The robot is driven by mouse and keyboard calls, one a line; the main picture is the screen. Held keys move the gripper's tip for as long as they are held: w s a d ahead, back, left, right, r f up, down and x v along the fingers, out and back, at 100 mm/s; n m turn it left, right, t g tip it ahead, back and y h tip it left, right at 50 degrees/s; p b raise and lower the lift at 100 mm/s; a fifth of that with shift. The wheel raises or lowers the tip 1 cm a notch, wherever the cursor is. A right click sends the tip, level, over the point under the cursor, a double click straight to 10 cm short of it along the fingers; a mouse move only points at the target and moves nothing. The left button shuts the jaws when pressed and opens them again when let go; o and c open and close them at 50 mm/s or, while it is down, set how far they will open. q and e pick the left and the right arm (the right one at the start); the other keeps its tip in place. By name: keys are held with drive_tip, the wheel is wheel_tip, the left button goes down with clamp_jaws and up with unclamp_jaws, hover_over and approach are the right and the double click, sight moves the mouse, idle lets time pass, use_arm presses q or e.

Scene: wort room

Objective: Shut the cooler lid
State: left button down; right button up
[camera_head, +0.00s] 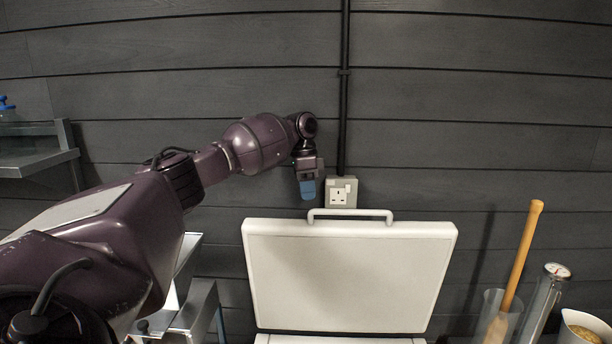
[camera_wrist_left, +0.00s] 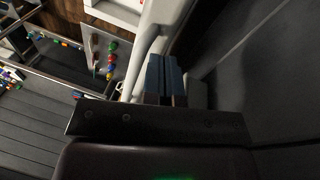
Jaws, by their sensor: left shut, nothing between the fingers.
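The pale cooler lid (camera_head: 348,280) stands raised, close to upright, in front of the dark wall in the head view. Its light handle (camera_head: 350,213) runs along the top edge. My left gripper (camera_head: 308,188) has blue fingers and points down, just above the left end of the handle in the picture. It is shut and empty. In the left wrist view the blue fingertips (camera_wrist_left: 163,75) sit close to a pale edge that looks like part of the lid; I cannot tell whether they touch. Only a strip of the cooler body (camera_head: 340,340) shows below the lid. My right gripper is out of view.
A white wall socket (camera_head: 341,191) and a dark vertical pipe (camera_head: 344,100) are behind the handle. On the right stand a wooden-handled paddle (camera_head: 522,250), a thermometer (camera_head: 556,271) and a white tub (camera_head: 584,328). A metal shelf (camera_head: 35,160) is at the left.

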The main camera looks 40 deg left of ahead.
use_arm(q)
drive_tip(key=shift+x, duration=0.85)
drive_tip(key=shift+f, duration=0.4)
drive_tip(key=shift+s, duration=0.1)
